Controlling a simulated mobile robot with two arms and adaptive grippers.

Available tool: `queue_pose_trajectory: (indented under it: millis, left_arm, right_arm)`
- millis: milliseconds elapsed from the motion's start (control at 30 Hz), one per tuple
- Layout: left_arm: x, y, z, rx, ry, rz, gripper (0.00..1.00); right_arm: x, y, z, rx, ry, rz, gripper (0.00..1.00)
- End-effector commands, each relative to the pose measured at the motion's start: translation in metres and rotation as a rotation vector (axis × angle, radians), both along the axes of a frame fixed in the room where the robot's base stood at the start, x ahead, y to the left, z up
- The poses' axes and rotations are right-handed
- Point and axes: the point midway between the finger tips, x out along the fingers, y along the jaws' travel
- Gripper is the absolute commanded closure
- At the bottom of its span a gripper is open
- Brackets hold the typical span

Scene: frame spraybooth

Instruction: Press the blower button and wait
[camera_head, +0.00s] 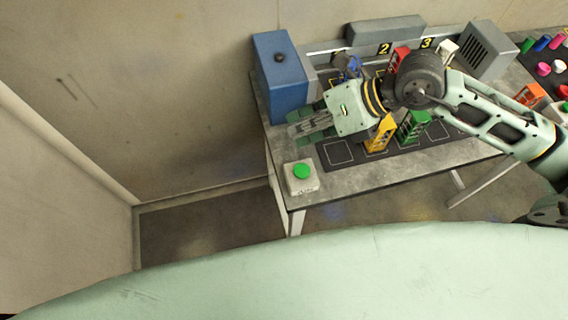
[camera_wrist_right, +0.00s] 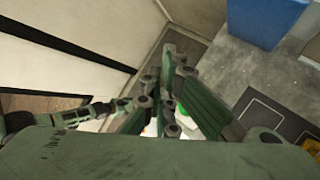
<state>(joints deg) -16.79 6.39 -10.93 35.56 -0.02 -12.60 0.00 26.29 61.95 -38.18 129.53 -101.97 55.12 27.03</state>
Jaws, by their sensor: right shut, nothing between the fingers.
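The blower button (camera_head: 302,171) is a round green cap on a small pale box (camera_head: 301,186) at the table's front left corner in the head view. My right gripper (camera_head: 292,132) is shut and empty, above the table's left part, behind the button and apart from it in the picture. In the right wrist view the shut fingers (camera_wrist_right: 172,75) fill the middle. They hide most of the button, and only a bit of green (camera_wrist_right: 181,108) shows behind them.
A blue box (camera_head: 279,75) stands at the table's back left. A grey vented box (camera_head: 484,50) stands behind.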

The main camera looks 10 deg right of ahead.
Motion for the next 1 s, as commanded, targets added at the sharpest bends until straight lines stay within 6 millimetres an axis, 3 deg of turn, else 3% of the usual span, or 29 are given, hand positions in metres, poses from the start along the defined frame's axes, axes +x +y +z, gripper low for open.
queue_pose_trajectory:
  millis: [300, 467, 700, 1000]
  left_arm:
    - [-0.012, -0.047, -0.001, -0.054, 0.014, -0.003, 0.41]
    - [-0.012, -0.040, -0.006, -0.047, 0.014, -0.003, 0.41]
    - [-0.007, -0.017, -0.022, -0.020, 0.008, 0.001, 0.41]
    - [-0.007, -0.025, -0.053, -0.028, 0.008, 0.003, 0.41]
  right_arm:
    - [0.000, 0.000, -0.001, 0.001, 0.000, 0.001, 1.00]
    - [0.000, 0.000, -0.009, 0.002, 0.001, 0.000, 1.00]
    - [0.000, 0.000, -0.036, 0.002, 0.002, 0.000, 1.00]
    - [0.000, 0.000, -0.080, 0.002, 0.000, 0.001, 1.00]
